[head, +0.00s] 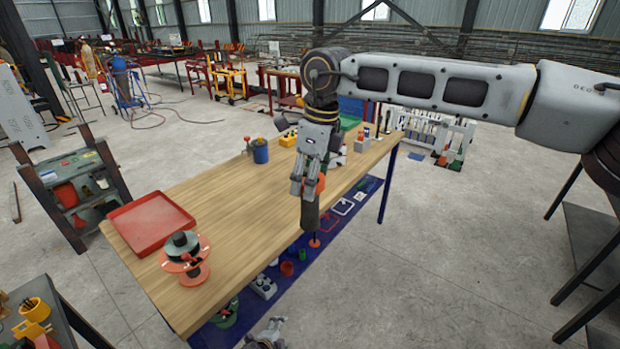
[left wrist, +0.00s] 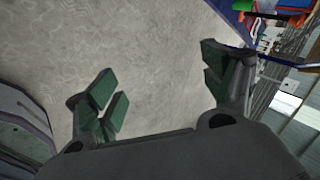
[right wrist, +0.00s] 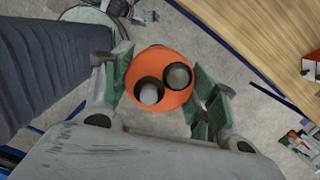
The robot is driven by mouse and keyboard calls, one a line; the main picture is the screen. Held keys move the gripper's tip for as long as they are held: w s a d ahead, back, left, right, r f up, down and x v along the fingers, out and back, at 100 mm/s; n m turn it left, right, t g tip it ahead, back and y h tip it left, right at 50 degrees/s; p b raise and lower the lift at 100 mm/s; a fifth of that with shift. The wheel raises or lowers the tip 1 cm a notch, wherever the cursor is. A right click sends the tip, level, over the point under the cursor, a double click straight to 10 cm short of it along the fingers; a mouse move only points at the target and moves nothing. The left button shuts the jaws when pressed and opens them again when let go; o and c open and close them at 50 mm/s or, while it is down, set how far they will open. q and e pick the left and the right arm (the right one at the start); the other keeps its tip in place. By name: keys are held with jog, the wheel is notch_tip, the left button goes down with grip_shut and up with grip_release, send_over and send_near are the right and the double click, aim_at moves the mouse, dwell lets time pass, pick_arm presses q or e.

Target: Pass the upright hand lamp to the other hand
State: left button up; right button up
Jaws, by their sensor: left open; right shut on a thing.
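My right gripper (head: 309,188) is shut on the hand lamp (head: 310,216), held above the table's right edge. In the head view the lamp's dark body hangs below the fingers, with a bit of orange between them. In the right wrist view the lamp (right wrist: 160,80) shows its orange end with two round dark-rimmed openings, between the green finger pads of my right gripper (right wrist: 160,88). My left gripper (head: 268,335) is only partly in view at the bottom edge of the head view. In the left wrist view my left gripper (left wrist: 165,82) is open and empty above bare floor.

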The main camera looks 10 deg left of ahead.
pick_arm(q)
jog(key=s+a+f+n+g+y, duration=0.1)
jog(key=s+a+f+n+g, duration=0.2)
jog(key=s+f, duration=0.6)
jog(key=s+a+f+n+g+y, duration=0.1)
jog(key=s+a+f+n, duration=0.35)
jog(key=s, duration=0.65)
jog(key=s+f+n+g, duration=0.1)
jog(key=s+f+n, duration=0.2)
jog(key=s, duration=0.8)
jog(key=s+f+n+g, duration=0.2)
jog(key=s+f, duration=0.3)
jog(key=s, duration=0.6)
jog(key=shift+s+f+n+g, duration=0.25)
jog(key=shift+f+n+g, duration=0.05)
jog(key=shift+n, duration=0.55)
jog(key=shift+d, duration=0.1)
